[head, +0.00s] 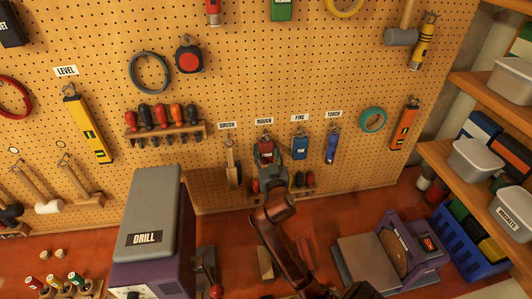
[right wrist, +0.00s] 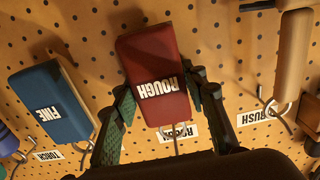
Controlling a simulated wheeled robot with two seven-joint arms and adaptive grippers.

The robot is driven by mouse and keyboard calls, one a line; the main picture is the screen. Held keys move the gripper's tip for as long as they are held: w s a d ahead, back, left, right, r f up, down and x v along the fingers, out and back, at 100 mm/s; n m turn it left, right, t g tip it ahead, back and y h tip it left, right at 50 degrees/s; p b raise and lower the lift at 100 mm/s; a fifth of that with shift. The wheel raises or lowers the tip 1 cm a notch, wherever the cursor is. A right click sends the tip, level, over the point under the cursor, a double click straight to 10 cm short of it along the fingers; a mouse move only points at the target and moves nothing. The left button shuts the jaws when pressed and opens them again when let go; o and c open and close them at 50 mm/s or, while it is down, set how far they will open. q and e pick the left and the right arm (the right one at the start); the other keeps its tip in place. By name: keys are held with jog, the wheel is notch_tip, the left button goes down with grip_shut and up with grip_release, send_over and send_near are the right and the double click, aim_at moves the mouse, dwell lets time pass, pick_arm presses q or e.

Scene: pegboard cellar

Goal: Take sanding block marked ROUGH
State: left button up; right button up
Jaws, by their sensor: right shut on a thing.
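The red sanding block marked ROUGH (head: 266,152) is at the pegboard under the ROUGH label (head: 264,121). In the right wrist view the block (right wrist: 156,68) appears upside down, with its lettering clear. My right gripper (head: 267,158) reaches up to it. Its two fingers, seen in the right wrist view (right wrist: 162,92), are closed on the block's sides. A metal hook (right wrist: 172,142) shows at the block's label end; whether the block still hangs on it I cannot tell. My left gripper is not in view.
The blue FINE block (head: 300,148) hangs close on the right, also in the right wrist view (right wrist: 50,102). A brush (head: 233,163) hangs on the left. A blue torch (head: 331,146) hangs further right. The drill (head: 145,220) and a purple sander (head: 405,245) stand on the bench below.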

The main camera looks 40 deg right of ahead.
jog(key=c, duration=0.3)
jog(key=shift+r, duration=0.55)
jog(key=p+v, duration=0.2)
jog(key=v, duration=1.6)
jog(key=shift+r, duration=0.3)
jog(key=shift+d, duration=0.1)
